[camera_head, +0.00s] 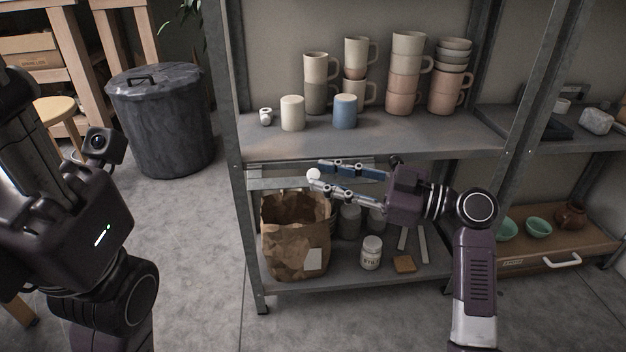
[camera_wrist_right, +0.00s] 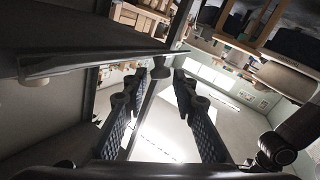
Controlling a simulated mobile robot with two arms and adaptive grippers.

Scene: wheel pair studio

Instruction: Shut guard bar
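A pale metal bar (camera_head: 275,183), likely the guard bar, runs level just under the middle shelf board on the left bay. A round white knob (camera_head: 313,174) shows near its right part. My right gripper (camera_head: 316,174) points left below the shelf board with its two fingers apart. In the head view the knob appears between the fingertips, but I cannot tell whether they touch it. In the wrist view the fingers (camera_wrist_right: 160,80) are spread with no object clearly held between them. Only part of my left arm shows at the left; its fingers are not visible.
Cups (camera_head: 405,75) stand on the shelf board (camera_head: 420,135) just above my right gripper. A brown paper bag (camera_head: 295,245) and a jar (camera_head: 371,252) stand below it. A metal shelf post (camera_head: 240,170) is at the left. A dark bin (camera_head: 160,120) stands beyond; floor between is clear.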

